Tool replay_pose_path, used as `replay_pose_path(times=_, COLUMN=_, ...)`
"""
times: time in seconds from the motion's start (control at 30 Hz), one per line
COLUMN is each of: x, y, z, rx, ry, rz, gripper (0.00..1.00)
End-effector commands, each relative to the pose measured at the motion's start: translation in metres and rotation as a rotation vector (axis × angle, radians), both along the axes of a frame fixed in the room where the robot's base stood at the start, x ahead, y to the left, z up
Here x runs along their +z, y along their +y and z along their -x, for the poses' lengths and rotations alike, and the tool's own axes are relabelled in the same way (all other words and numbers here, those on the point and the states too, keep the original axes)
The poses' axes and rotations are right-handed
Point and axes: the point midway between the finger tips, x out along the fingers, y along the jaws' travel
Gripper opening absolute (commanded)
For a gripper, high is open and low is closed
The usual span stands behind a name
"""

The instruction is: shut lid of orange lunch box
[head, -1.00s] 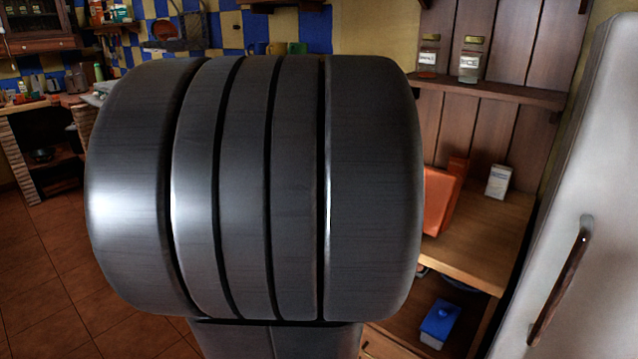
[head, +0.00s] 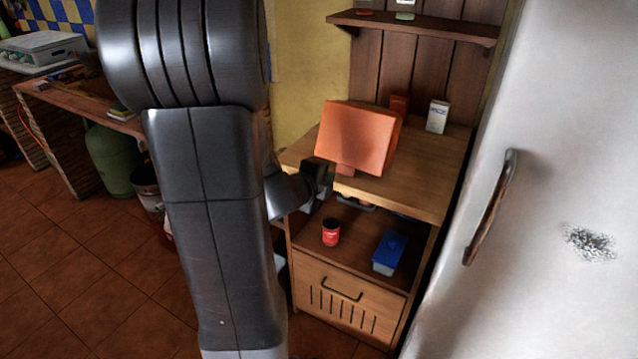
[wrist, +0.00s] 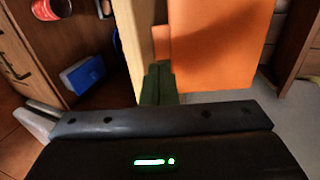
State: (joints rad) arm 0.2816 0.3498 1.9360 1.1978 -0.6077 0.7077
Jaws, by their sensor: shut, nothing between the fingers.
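The orange lunch box (head: 358,138) is on the wooden counter, with a broad orange panel, which looks like its raised lid, facing me. A small lower orange part shows beneath the panel. In the wrist view the broad orange panel (wrist: 222,45) fills the upper right, beside a smaller orange part. My gripper (head: 326,182) is at the counter's front left edge, just below and left of the box. In the wrist view its fingers (wrist: 158,82) are together and empty, close to the panel's lower left corner. I cannot tell whether they touch it.
A white carton (head: 437,117) stands behind the box on the counter (head: 425,185). The shelf below holds a red can (head: 331,232) and a blue-lidded container (head: 389,253). A white fridge (head: 560,200) bounds the right side. Bare counter lies right of the box.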

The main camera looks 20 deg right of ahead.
Motion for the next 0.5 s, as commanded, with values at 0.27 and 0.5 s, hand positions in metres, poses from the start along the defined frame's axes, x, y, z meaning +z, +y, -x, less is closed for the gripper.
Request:
replay_pose_path(times=0.27, x=-0.021, y=-0.038, z=-0.03, rx=-0.002, ry=0.001, rz=0.0, gripper=0.0)
replay_pose_path(times=0.5, x=-0.028, y=-0.053, z=-0.043, rx=0.002, ry=0.002, rz=0.0, gripper=0.0)
